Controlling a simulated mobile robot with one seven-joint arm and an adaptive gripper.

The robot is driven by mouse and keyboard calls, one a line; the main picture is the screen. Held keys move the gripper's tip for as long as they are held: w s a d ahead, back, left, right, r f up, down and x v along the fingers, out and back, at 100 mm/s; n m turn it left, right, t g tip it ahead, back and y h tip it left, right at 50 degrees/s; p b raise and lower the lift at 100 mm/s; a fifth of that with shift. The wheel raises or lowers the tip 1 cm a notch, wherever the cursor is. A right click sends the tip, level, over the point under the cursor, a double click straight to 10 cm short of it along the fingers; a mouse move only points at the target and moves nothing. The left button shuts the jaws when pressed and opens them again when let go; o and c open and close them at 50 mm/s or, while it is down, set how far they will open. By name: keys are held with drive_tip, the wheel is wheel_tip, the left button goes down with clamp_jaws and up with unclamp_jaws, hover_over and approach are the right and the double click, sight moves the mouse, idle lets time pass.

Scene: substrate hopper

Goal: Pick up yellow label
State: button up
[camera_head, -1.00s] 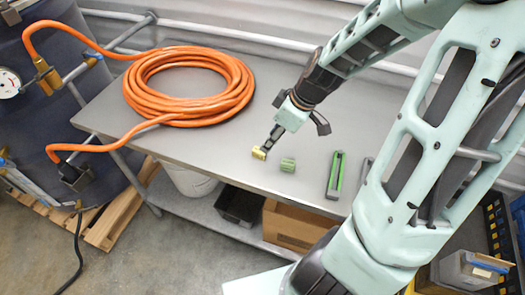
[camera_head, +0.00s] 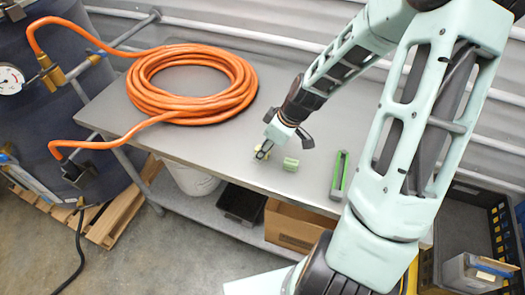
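The yellow label (camera_head: 256,158) is a small yellowish piece near the front edge of the grey table. It is now mostly hidden by my gripper. My gripper (camera_head: 263,153) points down at it from above, with its dark fingertips at or around the label. At this size I cannot tell whether the fingers touch it or how far apart they are. A small green block or roll (camera_head: 290,164) lies just right of my gripper.
A coiled orange hose (camera_head: 190,84) covers the left rear of the table (camera_head: 215,143). A green and black tool (camera_head: 340,175) lies to the right. A cardboard box (camera_head: 292,226) and black bin (camera_head: 242,204) sit on the shelf below.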

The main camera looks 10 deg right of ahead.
drive_tip(key=c, duration=0.8)
drive_tip(key=shift+r, duration=0.1)
